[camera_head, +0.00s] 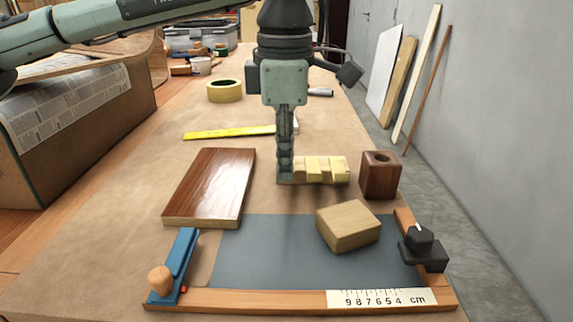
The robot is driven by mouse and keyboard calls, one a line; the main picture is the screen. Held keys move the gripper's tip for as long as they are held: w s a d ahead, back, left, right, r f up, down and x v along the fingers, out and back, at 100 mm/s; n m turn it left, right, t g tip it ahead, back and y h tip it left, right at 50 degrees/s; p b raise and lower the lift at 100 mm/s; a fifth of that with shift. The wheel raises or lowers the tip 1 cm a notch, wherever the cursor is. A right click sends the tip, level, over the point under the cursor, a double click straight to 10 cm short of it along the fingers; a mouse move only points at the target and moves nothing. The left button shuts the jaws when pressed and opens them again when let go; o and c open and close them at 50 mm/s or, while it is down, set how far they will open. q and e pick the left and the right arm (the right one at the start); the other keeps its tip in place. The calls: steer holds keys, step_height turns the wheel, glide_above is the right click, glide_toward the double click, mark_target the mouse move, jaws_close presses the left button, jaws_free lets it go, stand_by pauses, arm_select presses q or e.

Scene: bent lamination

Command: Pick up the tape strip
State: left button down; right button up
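Several pale yellow tape strips (314,170) lie side by side across a small light wooden block (305,180) near the middle of the bench. My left gripper (285,178) points straight down at the left end of this block, its fingertips level with the block and hiding that end. The fingers line up one behind the other from this angle, so I cannot tell if they are apart or touching a strip. My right gripper is out of view.
A dark glossy board (210,187) lies left, a brown holed block (380,175) right. In front, a blue-grey mat (270,260) carries a wooden block (348,226), framed by wooden rails. Behind are a yellow ruler (228,132) and a tape roll (225,92).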

arm_select(q)
steer(key=shift+r, duration=0.6)
step_height(320, 180, up, 3)
steer(key=shift+f, duration=0.15)
steer(key=s+a+r+p, duration=0.2)
steer(key=s+a+r, duration=0.6)
steer(key=r, duration=0.4)
steer(key=shift+s+a+p, duration=0.15)
steer(key=shift+a+p, duration=0.05)
steer(key=shift+p, duration=0.15)
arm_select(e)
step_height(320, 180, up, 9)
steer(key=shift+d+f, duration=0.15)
